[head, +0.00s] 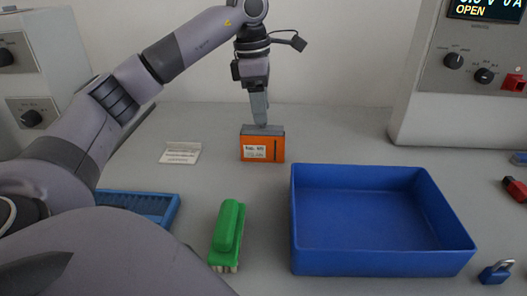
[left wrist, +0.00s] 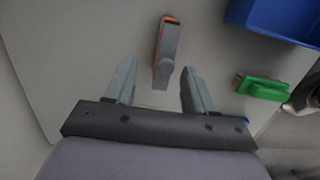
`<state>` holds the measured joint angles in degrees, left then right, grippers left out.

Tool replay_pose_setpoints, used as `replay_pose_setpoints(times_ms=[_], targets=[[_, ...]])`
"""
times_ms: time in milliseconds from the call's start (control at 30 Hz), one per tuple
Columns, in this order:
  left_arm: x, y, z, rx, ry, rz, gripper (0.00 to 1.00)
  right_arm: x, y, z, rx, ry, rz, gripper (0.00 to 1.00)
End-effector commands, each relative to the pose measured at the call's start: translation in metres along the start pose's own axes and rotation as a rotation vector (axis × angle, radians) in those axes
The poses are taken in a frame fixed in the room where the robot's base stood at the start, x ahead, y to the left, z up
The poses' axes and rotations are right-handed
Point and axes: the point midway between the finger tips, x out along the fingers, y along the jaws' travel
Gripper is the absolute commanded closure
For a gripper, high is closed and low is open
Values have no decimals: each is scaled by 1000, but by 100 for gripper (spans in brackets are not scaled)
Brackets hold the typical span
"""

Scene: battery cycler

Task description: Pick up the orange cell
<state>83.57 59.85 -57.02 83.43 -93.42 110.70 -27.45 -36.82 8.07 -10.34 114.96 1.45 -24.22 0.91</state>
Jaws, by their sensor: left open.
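The orange cell (head: 262,151) stands upright on the grey table with a white label on its front and a grey top. My left gripper (head: 260,122) comes down from above, directly over or just behind the cell in the head view. In the left wrist view the cell (left wrist: 167,52) shows beyond the fingertips, roughly in line with the gap between them. The left gripper (left wrist: 154,79) is open and empty there, its two fingers apart on either side. No contact with the cell is visible. My right gripper is not in view.
A blue bin (head: 383,262) stands right of the cell, with a green brush (head: 228,230) in front. A white card (head: 180,153) lies left of it. A blue tray (head: 140,205) is partly behind my arm. An instrument (head: 460,90) stands at right.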

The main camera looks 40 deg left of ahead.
Motion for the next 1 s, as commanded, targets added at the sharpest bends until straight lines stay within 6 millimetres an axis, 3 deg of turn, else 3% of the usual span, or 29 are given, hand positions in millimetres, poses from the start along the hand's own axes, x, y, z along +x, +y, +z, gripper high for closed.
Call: replay_pose_setpoints(times_ms=[600,867,900,1000], targets=[[71,-8,-3,0,1,-1,46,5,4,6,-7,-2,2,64],[75,-8,-2,0,-1,0,46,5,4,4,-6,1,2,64],[75,-8,-2,0,-1,0,49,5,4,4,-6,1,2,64],[75,-8,-2,0,-1,0,82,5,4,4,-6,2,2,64]])
